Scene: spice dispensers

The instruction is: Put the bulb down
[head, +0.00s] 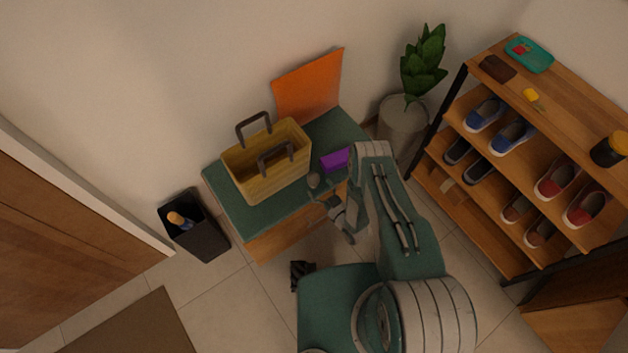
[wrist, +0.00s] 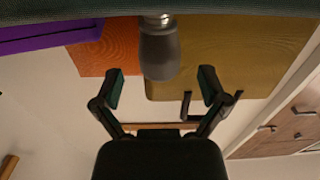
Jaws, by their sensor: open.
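The grey bulb (wrist: 158,52) with a metallic screw base shows in the wrist view, where the picture looks upside down. Its base meets the green bench top (wrist: 230,8), so it appears to stand upright on its base. It also shows in the head view (head: 313,180) near the front edge of the bench (head: 240,216). My gripper (wrist: 161,88) is open, its two fingers apart on either side of the bulb's rounded end, with gaps to both. In the head view my gripper (head: 320,194) is small beside the bulb.
A yellow basket (head: 262,170) stands on the bench left of the bulb. A purple box (head: 335,160) lies to the right, and an orange panel (head: 308,88) leans behind. A black bin (head: 195,228) is left of the bench. A shoe rack (head: 530,125) and potted plant (head: 423,65) stand right.

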